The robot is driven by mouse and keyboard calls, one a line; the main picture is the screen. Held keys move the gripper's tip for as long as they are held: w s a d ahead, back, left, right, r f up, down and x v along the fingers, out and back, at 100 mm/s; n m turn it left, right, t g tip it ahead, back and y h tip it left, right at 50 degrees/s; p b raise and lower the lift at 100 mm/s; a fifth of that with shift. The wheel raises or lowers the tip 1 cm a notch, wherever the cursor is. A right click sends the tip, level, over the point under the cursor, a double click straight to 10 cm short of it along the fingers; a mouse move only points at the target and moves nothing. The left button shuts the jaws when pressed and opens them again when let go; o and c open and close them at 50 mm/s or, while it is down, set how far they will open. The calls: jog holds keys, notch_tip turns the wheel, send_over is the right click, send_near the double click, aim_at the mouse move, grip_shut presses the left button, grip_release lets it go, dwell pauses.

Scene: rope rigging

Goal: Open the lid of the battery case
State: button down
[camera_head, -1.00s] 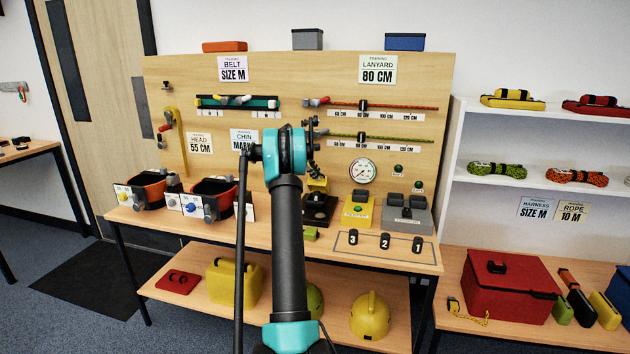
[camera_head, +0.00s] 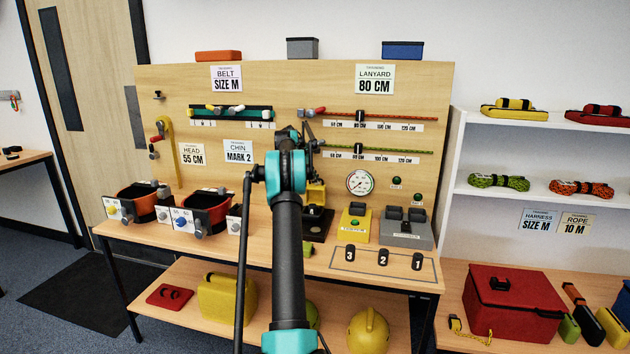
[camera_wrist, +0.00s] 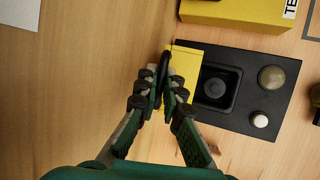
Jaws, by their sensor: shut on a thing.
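The battery case appears to be the black base (camera_wrist: 248,118) with a square recess, seen in the wrist view. A yellow lid (camera_wrist: 184,68) stands off the recess along its left side, leaving the recess uncovered. My gripper (camera_wrist: 166,88) is shut on the dark handle of the lid. In the head view the yellow lid (camera_head: 315,194) shows above the black base (camera_head: 319,226), partly behind my arm. My gripper is mostly hidden by my arm there, so the lid's exact angle is hard to tell.
A yellow box (camera_head: 355,222) and a grey box (camera_head: 405,230) stand to the right of the case. The pegboard (camera_head: 290,90) rises close behind.

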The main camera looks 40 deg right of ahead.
jog(key=shift+f, duration=0.15)
jog(key=c, duration=1.6)
grip_release()
jog(key=shift+d, duration=0.1)
jog(key=shift+c, duration=0.2)
jog(key=v, duration=1.2)
jog(key=shift+w, duration=0.1)
